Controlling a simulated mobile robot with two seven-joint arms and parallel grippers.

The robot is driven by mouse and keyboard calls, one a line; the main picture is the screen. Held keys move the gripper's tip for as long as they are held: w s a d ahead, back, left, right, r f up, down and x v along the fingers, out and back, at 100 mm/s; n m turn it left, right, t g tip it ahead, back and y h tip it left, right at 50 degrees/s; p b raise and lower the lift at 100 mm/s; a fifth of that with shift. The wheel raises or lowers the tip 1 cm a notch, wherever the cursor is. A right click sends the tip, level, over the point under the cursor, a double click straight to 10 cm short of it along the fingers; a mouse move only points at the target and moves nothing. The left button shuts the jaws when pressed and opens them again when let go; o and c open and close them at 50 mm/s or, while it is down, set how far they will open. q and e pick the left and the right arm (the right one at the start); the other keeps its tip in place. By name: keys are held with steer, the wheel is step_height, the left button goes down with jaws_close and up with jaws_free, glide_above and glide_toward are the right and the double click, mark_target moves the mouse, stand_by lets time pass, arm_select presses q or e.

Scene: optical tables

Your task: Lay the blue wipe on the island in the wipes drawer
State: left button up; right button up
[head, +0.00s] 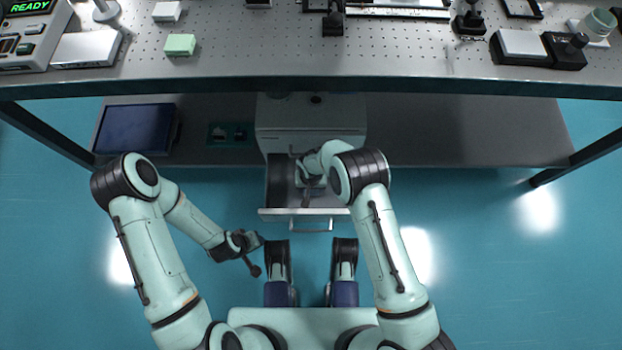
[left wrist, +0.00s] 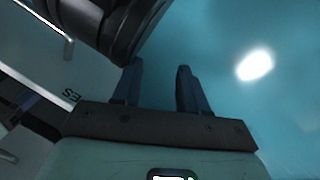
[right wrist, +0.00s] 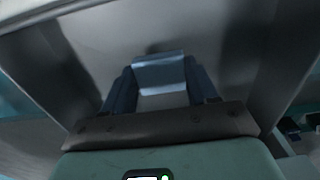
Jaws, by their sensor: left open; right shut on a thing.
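The blue wipe (right wrist: 160,72) shows in the right wrist view as a pale blue folded piece between the fingers of my right gripper (right wrist: 160,85), which is shut on it. The wipes drawer (head: 278,213) stands pulled out under the bench in the head view. My right gripper is inside the drawer's outline, over its grey interior; I cannot tell whether the wipe touches the bottom. My left gripper (left wrist: 157,85) is open and empty, in front of and left of the drawer. The drawer's front with part of a label shows in the left wrist view (left wrist: 70,97).
The drawer handle (head: 311,229) faces my base. The perforated bench top (head: 250,50) holds a pale green block (head: 180,44) and several instruments. A dark blue panel (head: 135,130) lies on the lower shelf (head: 460,130). The floor to both sides is clear.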

mark_target(311, 191)
step_height(311, 191, down, 3)
steer(key=shift+b, duration=0.4)
arm_select(q)
steer(key=shift+s+a+f+g, duration=0.15)
steer(key=shift+s+f+g, duration=0.25)
steer(key=shift+s+f, duration=0.45)
steer(key=shift+s, duration=0.1)
arm_select(e)
steer(key=shift+f, duration=0.2)
steer(key=o, duration=1.1)
arm_select(q)
steer(key=shift+s+f, duration=0.15)
steer(key=shift+s, duration=0.05)
